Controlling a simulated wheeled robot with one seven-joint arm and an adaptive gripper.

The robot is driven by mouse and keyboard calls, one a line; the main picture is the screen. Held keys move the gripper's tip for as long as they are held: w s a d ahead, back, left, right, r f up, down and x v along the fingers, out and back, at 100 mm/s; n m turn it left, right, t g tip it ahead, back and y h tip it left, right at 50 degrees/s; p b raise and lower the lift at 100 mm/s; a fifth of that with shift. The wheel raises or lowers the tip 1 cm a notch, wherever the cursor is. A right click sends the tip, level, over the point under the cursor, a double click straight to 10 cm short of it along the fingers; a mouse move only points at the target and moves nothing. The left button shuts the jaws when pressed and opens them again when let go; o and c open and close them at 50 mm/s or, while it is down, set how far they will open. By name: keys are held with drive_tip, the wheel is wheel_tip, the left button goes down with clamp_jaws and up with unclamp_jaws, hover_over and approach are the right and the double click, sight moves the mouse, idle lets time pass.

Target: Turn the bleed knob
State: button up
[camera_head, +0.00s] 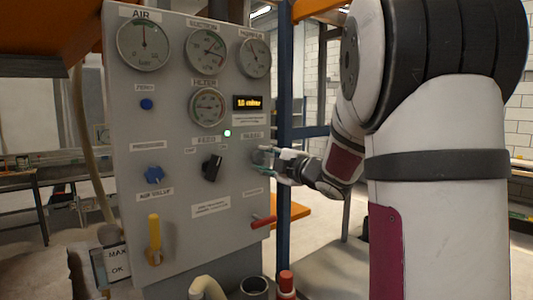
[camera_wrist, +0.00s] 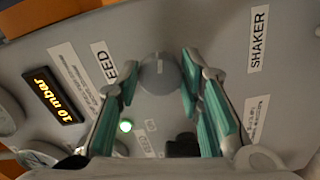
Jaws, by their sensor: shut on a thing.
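The bleed knob (camera_wrist: 158,75) is a round grey knob on the grey control panel (camera_head: 180,110). In the wrist view it sits between the two teal-padded fingertips of my gripper (camera_wrist: 160,66), beside a partly hidden label ending in "EED" (camera_wrist: 105,62). My gripper is shut on the knob, with one finger on each side. In the head view my gripper (camera_head: 270,163) reaches the panel's right edge from the right, and its fingers largely hide the knob.
A black selector (camera_head: 212,168) is left of the knob, a red lever (camera_head: 263,221) below. The panel also carries a blue knob (camera_head: 154,174), a yellow lever (camera_head: 154,238), several gauges and an amber display (camera_wrist: 53,95) reading 10 mbar. A green light (camera_head: 227,133) is lit.

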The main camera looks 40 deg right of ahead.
drive_tip(key=m+p, duration=0.4)
drive_tip(key=m, duration=0.1)
drive_tip(key=shift+s+m, duration=0.1)
drive_tip(key=shift+m, duration=0.2)
drive_tip(key=m+p, duration=0.5)
drive_tip(key=m, duration=0.1)
drive_tip(key=shift+a+f, duration=0.1)
drive_tip(key=m+p, duration=0.5)
drive_tip(key=m, duration=0.1)
drive_tip(key=shift+s+a+m+p, duration=0.1)
drive_tip(key=shift+m+p, duration=0.2)
drive_tip(key=shift+p, duration=0.1)
drive_tip(key=m+p, duration=0.3)
drive_tip(key=m, duration=0.1)
drive_tip(key=shift+a+f, duration=0.1)
drive_tip(key=shift+w+m, duration=0.2)
drive_tip(key=shift+m, duration=0.1)
drive_tip(key=o, duration=1.2)
drive_tip(key=shift+c, duration=0.2)
